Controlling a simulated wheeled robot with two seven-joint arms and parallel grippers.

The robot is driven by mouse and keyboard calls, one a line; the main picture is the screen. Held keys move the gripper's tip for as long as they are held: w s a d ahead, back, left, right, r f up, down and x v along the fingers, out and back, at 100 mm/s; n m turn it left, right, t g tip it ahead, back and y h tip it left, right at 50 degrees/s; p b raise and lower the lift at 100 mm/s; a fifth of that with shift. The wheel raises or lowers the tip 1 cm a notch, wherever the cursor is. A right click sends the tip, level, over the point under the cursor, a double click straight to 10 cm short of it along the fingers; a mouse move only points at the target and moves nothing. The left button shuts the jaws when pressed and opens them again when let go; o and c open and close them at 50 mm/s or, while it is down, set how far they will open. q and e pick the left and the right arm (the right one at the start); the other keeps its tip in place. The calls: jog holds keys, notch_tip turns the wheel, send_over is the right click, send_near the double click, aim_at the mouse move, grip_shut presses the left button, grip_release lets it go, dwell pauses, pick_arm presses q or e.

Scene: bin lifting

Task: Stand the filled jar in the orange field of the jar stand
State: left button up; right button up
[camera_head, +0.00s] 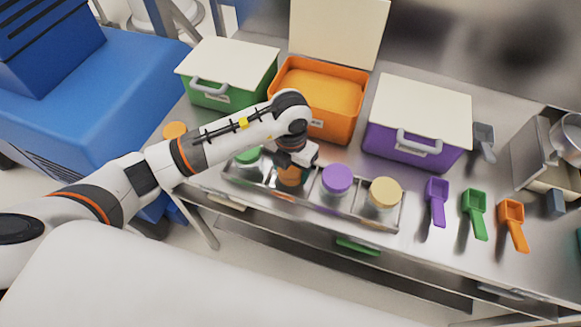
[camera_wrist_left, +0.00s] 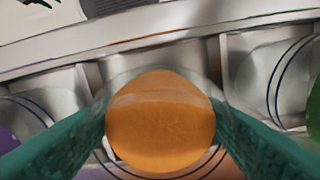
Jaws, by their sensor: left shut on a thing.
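The filled jar (camera_wrist_left: 160,125) is clear and open, with orange contents. My left gripper (camera_wrist_left: 160,140) is shut on it, with one teal finger on each side. In the head view the left gripper (camera_head: 294,160) holds the jar (camera_head: 289,176) upright at the jar stand (camera_head: 362,215), in the gap between the green-lidded jar (camera_head: 248,155) and the purple-lidded jar (camera_head: 337,179). I cannot tell whether its base touches the stand floor. The field's own colour is hidden under the jar. My right gripper is not in view.
A tan-lidded jar (camera_head: 385,192) fills the right end of the stand. Behind stand a closed green bin (camera_head: 226,95), an open orange bin (camera_head: 335,125) and a closed purple bin (camera_head: 405,150). An orange lid (camera_head: 174,130) lies left. Purple (camera_head: 437,200), green (camera_head: 474,212) and orange (camera_head: 512,222) scoops lie right.

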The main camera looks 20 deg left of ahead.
pick_arm(q)
jog(key=shift+f, duration=0.6)
jog(key=shift+f, duration=0.2)
jog(key=o, duration=0.9)
